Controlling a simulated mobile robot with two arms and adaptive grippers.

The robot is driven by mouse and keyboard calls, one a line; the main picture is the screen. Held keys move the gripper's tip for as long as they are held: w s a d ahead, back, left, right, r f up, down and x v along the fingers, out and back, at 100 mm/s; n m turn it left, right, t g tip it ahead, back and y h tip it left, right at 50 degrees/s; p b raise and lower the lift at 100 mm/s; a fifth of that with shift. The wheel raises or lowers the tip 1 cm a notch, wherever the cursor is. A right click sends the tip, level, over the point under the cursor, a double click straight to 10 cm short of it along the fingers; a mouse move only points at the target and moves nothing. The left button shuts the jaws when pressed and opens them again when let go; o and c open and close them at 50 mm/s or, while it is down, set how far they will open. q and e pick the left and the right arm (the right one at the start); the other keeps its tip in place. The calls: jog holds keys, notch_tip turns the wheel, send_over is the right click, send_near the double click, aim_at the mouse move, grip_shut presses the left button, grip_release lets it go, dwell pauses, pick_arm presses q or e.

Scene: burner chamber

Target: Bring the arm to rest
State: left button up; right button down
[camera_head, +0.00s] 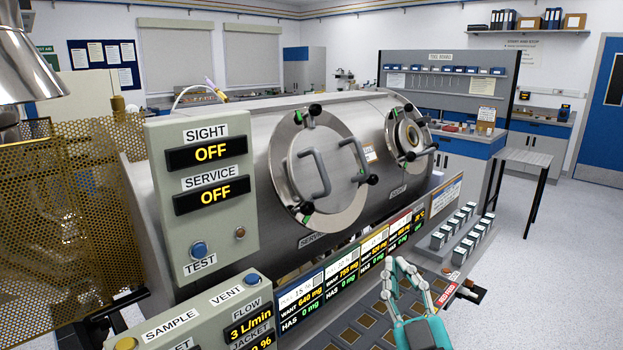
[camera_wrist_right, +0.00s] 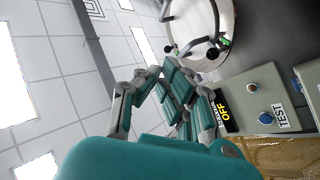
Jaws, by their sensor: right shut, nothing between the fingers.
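My right gripper (camera_head: 397,264) is teal and grey, at the lower right of the head view. Its fingers point up and meet at the tips, with nothing between them. It is in front of the steel chamber (camera_head: 240,150), over the panel with dark square pads (camera_head: 352,328). In the right wrist view the shut fingers (camera_wrist_right: 163,72) point toward the ceiling and the round chamber door (camera_wrist_right: 205,25). My left gripper does not show.
A grey box with SIGHT and SERVICE displays (camera_head: 200,215) stands left of the round doors. A row of coloured displays (camera_head: 345,272) runs below them, close to my right gripper. A rack of small blocks (camera_head: 462,235) is to the right. Open floor (camera_head: 560,270) lies beyond it.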

jog(key=s+d+f+m+g+h, duration=0.2)
jog(key=s+d+f+g, duration=0.1)
jog(key=f, duration=0.5)
jog(key=s+d+f+m+g+h, duration=0.15)
jog(key=f+g, duration=0.25)
jog(key=f, duration=0.4)
jog(key=s+d+f+m+g+h, duration=0.2)
jog(key=s+d+f+g, duration=0.1)
jog(key=f, duration=0.5)
jog(key=s+f+g+y, duration=0.1)
jog(key=s+f+g, duration=0.45)
jog(key=s, duration=0.35)
jog(key=s+f+g+y, duration=0.1)
jog(key=s+f+g, duration=0.3)
jog(key=s+f, duration=0.45)
notch_tip(320, 180, down, 22)
jog(key=s, duration=0.2)
jog(key=s+d+f+g, duration=0.2)
jog(key=s+f, duration=1.5)
jog(key=f, duration=0.1)
jog(key=shift+n, duration=0.45)
